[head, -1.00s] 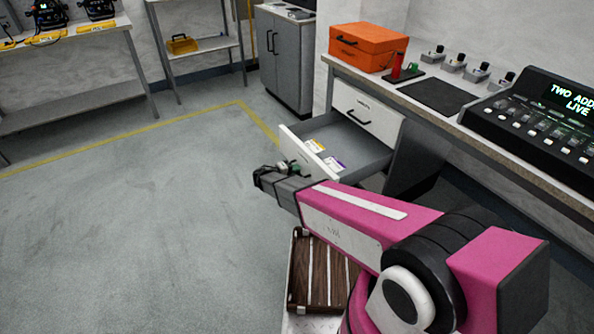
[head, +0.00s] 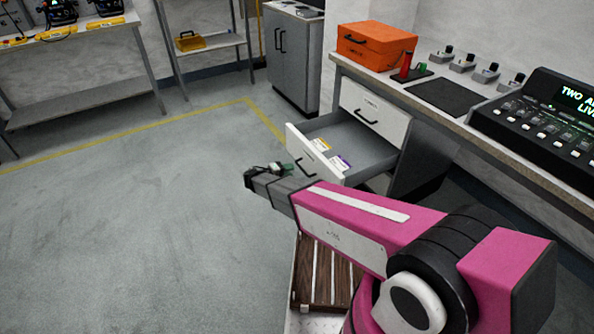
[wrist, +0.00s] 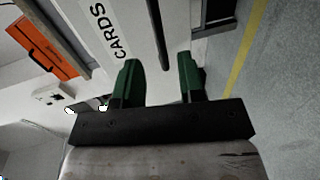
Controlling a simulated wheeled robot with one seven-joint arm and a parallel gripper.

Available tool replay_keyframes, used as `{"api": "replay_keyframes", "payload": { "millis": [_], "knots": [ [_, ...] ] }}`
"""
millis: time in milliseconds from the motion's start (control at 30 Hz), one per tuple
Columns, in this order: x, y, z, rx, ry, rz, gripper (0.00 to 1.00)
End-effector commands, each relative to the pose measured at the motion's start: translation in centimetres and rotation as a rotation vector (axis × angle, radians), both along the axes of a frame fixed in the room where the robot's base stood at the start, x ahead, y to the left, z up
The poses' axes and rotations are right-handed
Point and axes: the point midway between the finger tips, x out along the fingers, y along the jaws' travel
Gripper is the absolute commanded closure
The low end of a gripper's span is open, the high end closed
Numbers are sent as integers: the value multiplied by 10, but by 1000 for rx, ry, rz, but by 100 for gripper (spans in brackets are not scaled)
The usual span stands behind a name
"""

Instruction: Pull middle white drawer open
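The middle white drawer (head: 297,146) stands pulled out of the cabinet under the counter, with its grey inside showing in the head view. Its dark handle (head: 308,166) is on the front panel. In the wrist view the white front (wrist: 137,28) carries the word CARDS, and the handle (wrist: 158,35) runs upward beyond the fingers. My gripper (head: 275,168) is just in front of the drawer front, to its left. Its green fingers are apart in the wrist view (wrist: 160,82), with nothing held between them. The lower part of the drawer front is hidden behind my arm.
The white drawer above (head: 385,118) is shut. Yellow and purple labelled items (head: 340,161) lie in the open drawer. An orange box (head: 375,45) and a console (head: 545,110) stand on the counter. A slatted wooden tray (head: 325,275) is below my arm. Floor at left is clear.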

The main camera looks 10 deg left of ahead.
Motion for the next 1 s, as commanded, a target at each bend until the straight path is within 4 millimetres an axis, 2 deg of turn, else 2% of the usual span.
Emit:
{"api": "replay_keyframes", "payload": {
  "millis": [100,300,1000],
  "knots": [
    [-11,16,4,1,0,1,64],
    [-21,30,8,0,0,1,64],
    [-23,32,8,0,0,0,64]
  ]
}}
